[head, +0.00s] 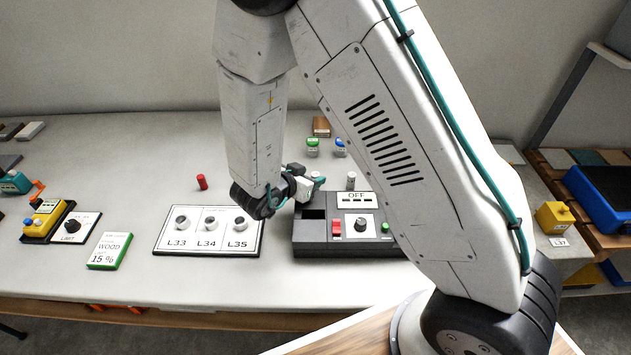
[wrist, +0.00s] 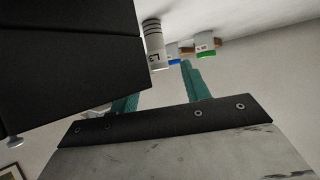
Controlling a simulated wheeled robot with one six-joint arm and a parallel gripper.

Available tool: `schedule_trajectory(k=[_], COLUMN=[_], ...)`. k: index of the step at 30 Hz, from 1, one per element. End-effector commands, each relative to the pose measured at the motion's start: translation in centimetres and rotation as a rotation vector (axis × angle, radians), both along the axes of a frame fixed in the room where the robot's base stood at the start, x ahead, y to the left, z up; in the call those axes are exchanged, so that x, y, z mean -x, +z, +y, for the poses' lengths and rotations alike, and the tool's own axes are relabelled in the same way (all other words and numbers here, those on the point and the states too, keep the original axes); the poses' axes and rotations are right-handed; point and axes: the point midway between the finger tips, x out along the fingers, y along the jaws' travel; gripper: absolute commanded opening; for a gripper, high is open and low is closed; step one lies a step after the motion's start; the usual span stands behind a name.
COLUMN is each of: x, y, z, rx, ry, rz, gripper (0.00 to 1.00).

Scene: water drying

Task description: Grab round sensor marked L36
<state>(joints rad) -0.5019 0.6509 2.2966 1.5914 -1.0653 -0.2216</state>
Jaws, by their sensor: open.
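A pale upright cylinder (head: 351,181) stands behind the dark control box. In the wrist view a light cylinder (wrist: 153,50) with dark bands shows a label starting "L3"; its last digit is not readable. My gripper (head: 305,187) is just left of that cylinder, by the back left of the box. In the wrist view my gripper (wrist: 158,82) has its teal fingers apart, with the cylinder beyond them and nothing held.
The dark control box (head: 310,232) reads OFF and also fills the upper left of the wrist view (wrist: 60,60). Green-banded (head: 313,147) and blue-banded (head: 340,148) containers stand behind. A red cylinder (head: 202,182) stands left of my gripper.

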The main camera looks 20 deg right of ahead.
Motion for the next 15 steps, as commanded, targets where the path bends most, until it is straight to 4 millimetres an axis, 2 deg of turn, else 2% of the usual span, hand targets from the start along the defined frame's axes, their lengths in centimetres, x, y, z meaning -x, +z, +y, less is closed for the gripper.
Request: schedule_trajectory(k=[3,10,11,15], x=[-0.47,-0.57,-0.57,-0.56], y=[-0.56,-0.6,-0.6,-0.6], z=[-0.78,-0.87,-0.87,-0.86], rx=[-0.001,-0.001,-0.001,-0.001], ry=[-0.001,0.001,0.001,0.001], rz=[0.001,0.0,0.0,0.0], gripper=[0.47,0.47,0.41,0.02])
